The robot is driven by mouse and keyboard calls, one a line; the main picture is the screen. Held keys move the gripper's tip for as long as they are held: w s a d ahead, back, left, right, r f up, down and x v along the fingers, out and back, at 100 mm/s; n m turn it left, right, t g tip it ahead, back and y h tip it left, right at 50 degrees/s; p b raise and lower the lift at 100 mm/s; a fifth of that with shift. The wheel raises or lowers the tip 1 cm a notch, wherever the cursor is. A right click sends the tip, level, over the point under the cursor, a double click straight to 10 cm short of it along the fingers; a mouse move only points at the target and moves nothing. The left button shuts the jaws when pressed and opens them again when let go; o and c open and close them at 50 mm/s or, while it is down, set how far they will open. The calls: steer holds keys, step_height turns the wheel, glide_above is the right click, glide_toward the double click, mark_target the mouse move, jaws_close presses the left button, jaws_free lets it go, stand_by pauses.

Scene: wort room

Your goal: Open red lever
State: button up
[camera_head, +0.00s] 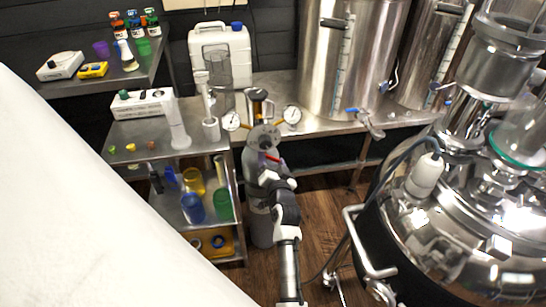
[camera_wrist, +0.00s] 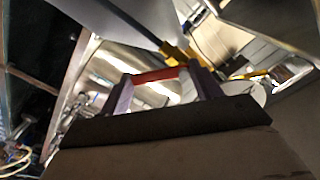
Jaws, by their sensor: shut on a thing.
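The red lever (camera_head: 272,158) is on the upper part of a grey gas cylinder (camera_head: 259,225), just below its regulator with two round gauges. My gripper (camera_head: 273,174) reaches up to it from below. In the wrist view, the red lever (camera_wrist: 156,75) spans the gap between the two fingertips of my gripper (camera_wrist: 163,88). The fingers are shut on the lever. The gripper and wrist cover part of the cylinder in the head view.
A metal shelf cart (camera_head: 165,150) with cups and instruments stands left of the cylinder. A steel bench (camera_head: 330,137) with large tanks is behind it. A big steel kettle (camera_head: 450,240) with pipes is close on the right. Some wooden floor (camera_head: 325,200) is clear between.

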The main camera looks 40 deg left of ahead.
steer(key=m+p, duration=0.1)
steer(key=m, duration=0.1)
steer(key=m+p, duration=0.1)
steer(key=m, duration=0.1)
steer(key=s+f+m+p, duration=0.1)
steer(key=m, duration=0.2)
steer(key=shift+a, duration=0.4)
stand_by(0.3)
steer(key=o, duration=1)
steer(key=shift+f, duration=0.1)
